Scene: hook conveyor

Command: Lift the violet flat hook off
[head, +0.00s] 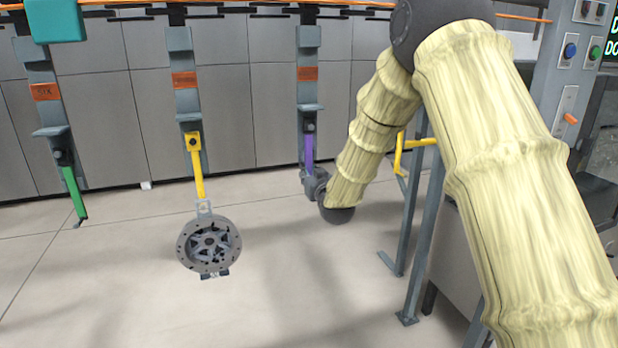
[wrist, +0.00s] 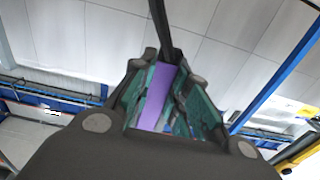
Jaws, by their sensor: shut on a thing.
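The violet flat hook (head: 309,152) hangs from a grey carrier (head: 308,75) with an orange label, right of the middle in the head view. My gripper (head: 316,184) is at the hook's lower part, at the end of my cream-sleeved arm. In the wrist view the violet hook (wrist: 155,97) lies between the teal-padded fingers of my gripper (wrist: 160,100), which are shut on it. A dark bar (wrist: 161,25) runs on from the hook's far end. The hook's lower tip is hidden by the gripper.
A yellow hook (head: 197,170) on the neighbouring carrier bears a round grey metal part (head: 209,246). A green hook (head: 74,192) hangs at far left. A grey stand with a control post (head: 560,75) and yellow rail (head: 412,143) is close right of my arm. The floor below is open.

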